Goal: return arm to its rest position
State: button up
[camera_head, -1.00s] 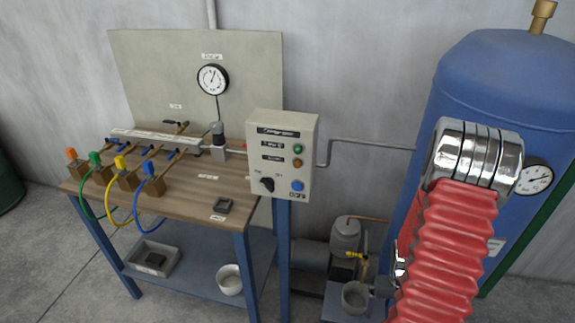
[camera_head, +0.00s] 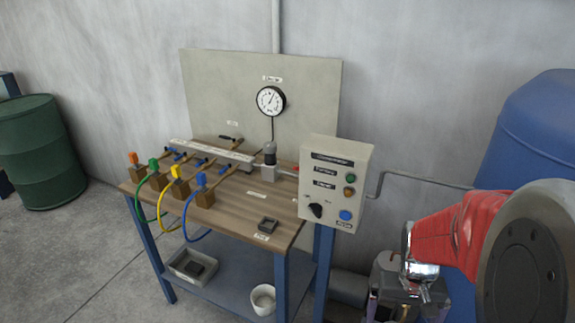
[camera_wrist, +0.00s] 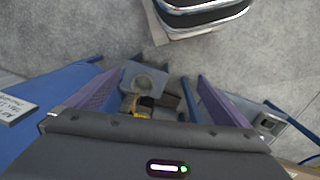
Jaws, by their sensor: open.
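My arm shows at the right of the head view as a red link (camera_head: 455,230) with a chrome joint and a large dark round joint close to the camera. My gripper (camera_wrist: 158,78) shows in the wrist view as two purple-grey fingers spread wide apart. It is open, and nothing is held between the fingers. Beyond the fingers, lower down, is the small compressor (camera_wrist: 143,86). In the head view I cannot make out the fingers.
The wooden-topped bench (camera_head: 240,215) stands in the middle, with coloured valves and hoses. The control box (camera_head: 335,185) is at its right front. A blue tank (camera_head: 530,130) stands behind my arm. A green drum (camera_head: 42,150) is far left. Floor left of the bench is clear.

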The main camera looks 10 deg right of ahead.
jog(key=s+a+r+n+t, duration=0.1)
jog(key=a+r+n+t, duration=0.3)
jog(key=a+r, duration=1.3)
jog(key=shift+r+n+t, duration=0.4)
jog(key=shift+r+t, duration=0.4)
jog(key=shift+t, duration=0.3)
jog(key=shift+s, duration=0.1)
